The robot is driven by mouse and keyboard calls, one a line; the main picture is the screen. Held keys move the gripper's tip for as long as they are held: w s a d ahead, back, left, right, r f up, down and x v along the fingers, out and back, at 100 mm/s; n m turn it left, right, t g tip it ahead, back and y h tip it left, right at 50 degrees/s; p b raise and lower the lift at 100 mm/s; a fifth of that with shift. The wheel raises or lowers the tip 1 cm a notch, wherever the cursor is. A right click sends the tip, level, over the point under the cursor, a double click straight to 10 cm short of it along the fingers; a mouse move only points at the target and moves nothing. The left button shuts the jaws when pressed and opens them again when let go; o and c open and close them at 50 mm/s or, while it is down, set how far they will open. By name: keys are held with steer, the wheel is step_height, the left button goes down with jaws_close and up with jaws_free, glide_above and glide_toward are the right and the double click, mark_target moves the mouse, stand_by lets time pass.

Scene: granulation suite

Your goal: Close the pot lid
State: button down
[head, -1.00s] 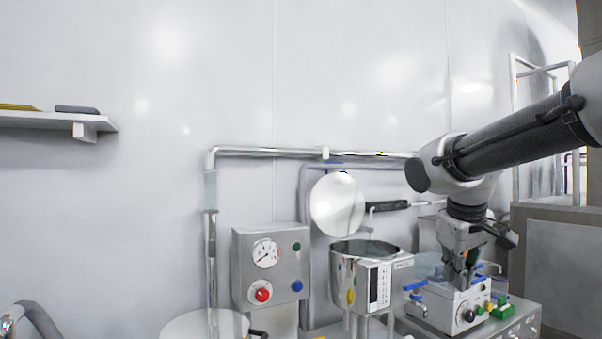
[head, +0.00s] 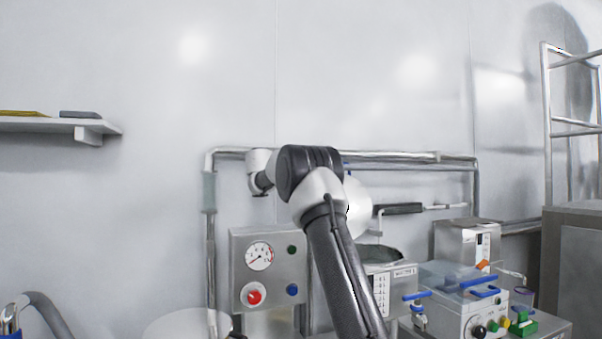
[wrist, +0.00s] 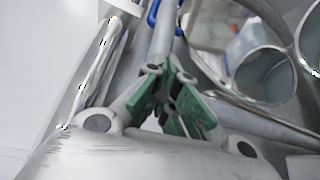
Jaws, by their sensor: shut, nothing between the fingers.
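The pot lid (head: 359,208) is a pale round disc standing upright, raised open behind the steel pot (head: 388,283). My arm hides the lid's left part and much of the pot's left side. The pot's dark open mouth shows below the lid. In the head view my gripper is hidden or cannot be made out behind my arm's bend, left of the lid. In the wrist view my gripper (wrist: 168,92) has its green-padded fingers together and empty. A round metal-rimmed opening (wrist: 262,76) lies right of the fingers there; I cannot tell if it is the pot.
A pipe frame (head: 210,255) runs along the wall behind. A gauge box (head: 268,275) stands left of the pot. A black-handled lever (head: 402,209) sticks out right of the lid. A box with blue handles (head: 462,305) stands at the right. The wall above is clear.

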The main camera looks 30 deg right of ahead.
steer(key=x, duration=0.9)
steer(key=shift+d, duration=0.2)
steer(key=shift+s, duration=0.1)
